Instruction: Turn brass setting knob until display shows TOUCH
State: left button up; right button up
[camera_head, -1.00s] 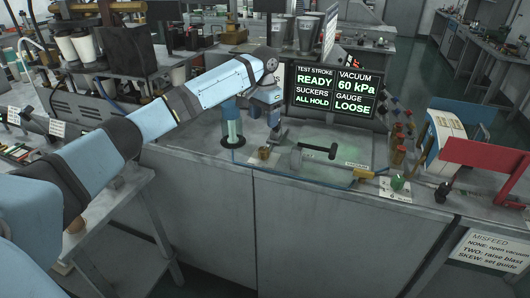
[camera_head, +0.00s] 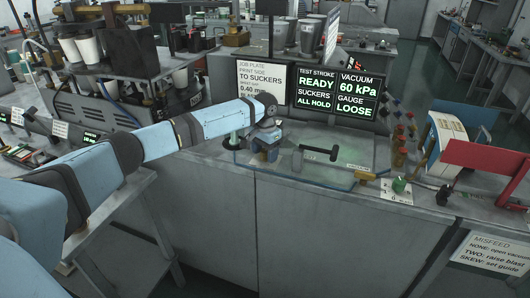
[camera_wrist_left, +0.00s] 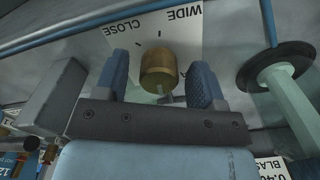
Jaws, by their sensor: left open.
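The brass knob (camera_wrist_left: 158,70) shows in the left wrist view in front of a white plate marked CLOSE and WIDE (camera_wrist_left: 150,28). My left gripper (camera_wrist_left: 160,78) is open with a blue finger on each side of the knob. A gap shows between each finger and the knob. In the head view my left gripper (camera_head: 263,150) is low over the bench and hides the knob. The black display (camera_head: 338,91) reads READY, ALL HOLD, VACUUM 60 kPa and GAUGE LOOSE in green. My right gripper is not in view.
A pale green cylinder (camera_wrist_left: 280,80) is close by on the right in the wrist view. A green button (camera_head: 399,185) and a red bracket (camera_head: 487,155) are further right.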

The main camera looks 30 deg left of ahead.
pick_arm(q)
jog(key=shift+f, duration=0.1)
jog(key=c, duration=0.9)
jog(key=shift+r+m+p, duration=0.2)
jog(key=shift+m+p, duration=0.3)
jog(key=shift+p, duration=0.3)
jog(key=m+p, duration=0.2)
jog(key=shift+r+p, duration=0.1)
jog(key=shift+p, duration=0.25)
jog(key=m+p, duration=0.2)
jog(key=m, duration=0.1)
jog(key=shift+p, duration=0.35)
jog(key=shift+f+m+p, duration=0.25)
jog(key=shift+m+p, duration=0.1)
jog(key=shift+m, duration=0.55)
